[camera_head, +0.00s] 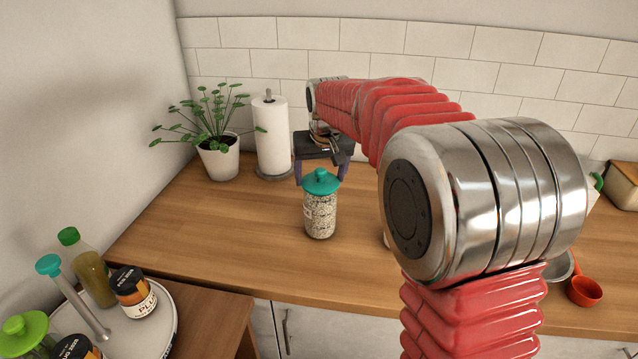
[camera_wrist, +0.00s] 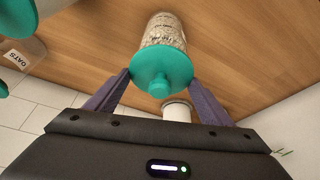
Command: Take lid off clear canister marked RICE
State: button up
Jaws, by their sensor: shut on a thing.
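A clear canister (camera_head: 320,217) with pale speckled contents stands upright on the wooden counter. Its label is turned mostly away, and I cannot read it. Its teal lid (camera_head: 321,184) has a round knob and sits on top of the canister. In the wrist view the canister (camera_wrist: 165,32) is seen from above, with the lid (camera_wrist: 174,66) nearest to me. My gripper (camera_wrist: 160,79) has one purple finger on each side of the lid and is shut on its rim. In the head view my gripper (camera_head: 320,177) comes from behind the canister.
A paper towel roll (camera_head: 271,135) and a potted plant (camera_head: 218,155) stand behind left. A round tray (camera_head: 150,335) holds bottles and jars at front left. In the wrist view, another container with a label (camera_wrist: 15,58) is at the left.

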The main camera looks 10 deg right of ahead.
aim_at(320, 169)
jog(key=shift+c, duration=1.3)
jog(key=shift+s+r, duration=0.1)
jog(key=shift+r, duration=0.95)
jog(key=shift+r, duration=2.45)
